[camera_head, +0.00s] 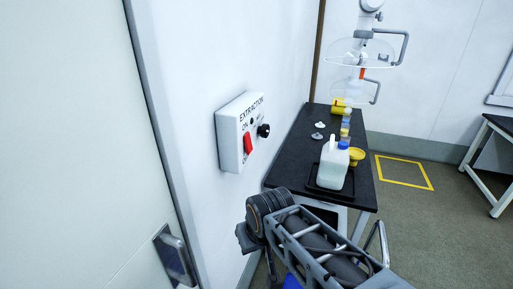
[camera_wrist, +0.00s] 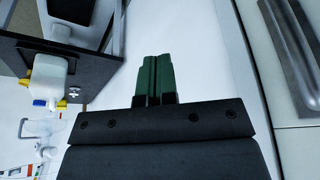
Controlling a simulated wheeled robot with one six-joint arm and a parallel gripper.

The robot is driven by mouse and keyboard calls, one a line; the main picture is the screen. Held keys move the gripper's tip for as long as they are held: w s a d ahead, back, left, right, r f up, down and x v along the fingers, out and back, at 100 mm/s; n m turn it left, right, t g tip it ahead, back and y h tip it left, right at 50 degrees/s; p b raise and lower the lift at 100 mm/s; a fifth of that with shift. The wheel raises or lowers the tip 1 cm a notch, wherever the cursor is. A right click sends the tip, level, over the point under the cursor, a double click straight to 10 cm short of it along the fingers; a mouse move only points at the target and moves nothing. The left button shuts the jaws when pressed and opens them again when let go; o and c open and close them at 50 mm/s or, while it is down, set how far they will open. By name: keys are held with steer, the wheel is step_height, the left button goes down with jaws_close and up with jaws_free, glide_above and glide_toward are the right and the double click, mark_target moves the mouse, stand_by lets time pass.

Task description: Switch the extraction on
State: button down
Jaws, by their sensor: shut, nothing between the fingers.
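The extraction box (camera_head: 230,135) is a white wall-mounted panel labelled EXTRACTION, in the middle of the head view. Whether the switch is on or off is too small to tell. In the wrist view my gripper (camera_wrist: 157,60) has its two green fingers shut together with nothing between them, in front of a white wall. The box does not show in the wrist view. In the head view my arm is low in front, below and right of the box, and the fingertips are not visible.
A black bench (camera_head: 290,160) along the wall holds a white jug with a blue cap (camera_head: 333,163) on a black tray, a yellow funnel (camera_head: 357,155) and small containers. A door handle (camera_head: 175,258) is at lower left.

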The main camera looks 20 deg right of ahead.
steer(key=m, duration=0.3)
steer(key=m+t+y+b, duration=0.1)
steer(key=m+t+y, duration=0.8)
steer(key=m, duration=1.5)
glide_toward(250, 148)
steer(key=s+d+r+g+y, duration=0.1)
steer(key=s+d+g+y, duration=0.15)
steer(key=d, duration=0.35)
steer(key=shift+s+r+t, duration=0.15)
steer(key=shift+s+t, duration=0.1)
steer(key=shift+s, duration=0.15)
steer(key=p+x, duration=0.2)
steer(key=x, duration=1.2)
steer(key=shift+w, duration=0.1)
